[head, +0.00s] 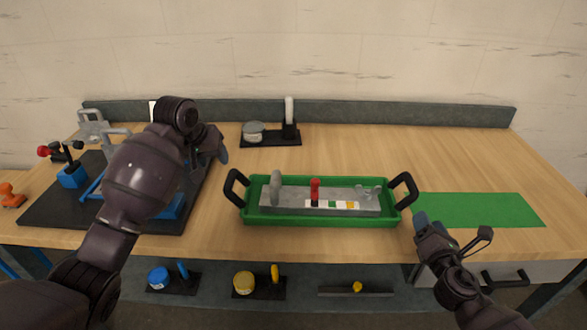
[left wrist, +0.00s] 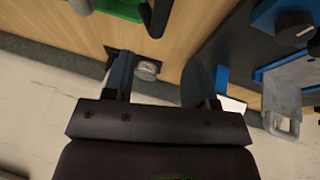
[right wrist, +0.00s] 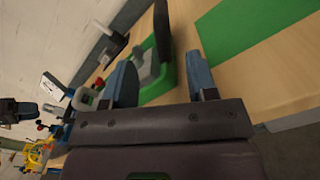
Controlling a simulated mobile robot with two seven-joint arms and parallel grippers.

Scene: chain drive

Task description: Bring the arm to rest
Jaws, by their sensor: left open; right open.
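My left gripper (head: 216,146) is raised over the left part of the workbench, beside the dark fixture board. In the left wrist view its two blue-grey fingers (left wrist: 162,80) stand apart with nothing held between them. My right gripper (head: 428,226) is at the bench's front edge, right of the green tray and near the green mat. In the right wrist view its fingers (right wrist: 161,85) are apart and empty. My left forearm hides part of the fixture board.
The green tray (head: 330,221) with black handles holds a grey plate with a red-knobbed part. A green mat (head: 480,210) lies bare at right. The fixture board (head: 60,212) carries blue parts. A black stand (head: 270,141) is at the back. Coloured parts sit on a lower shelf (head: 215,300).

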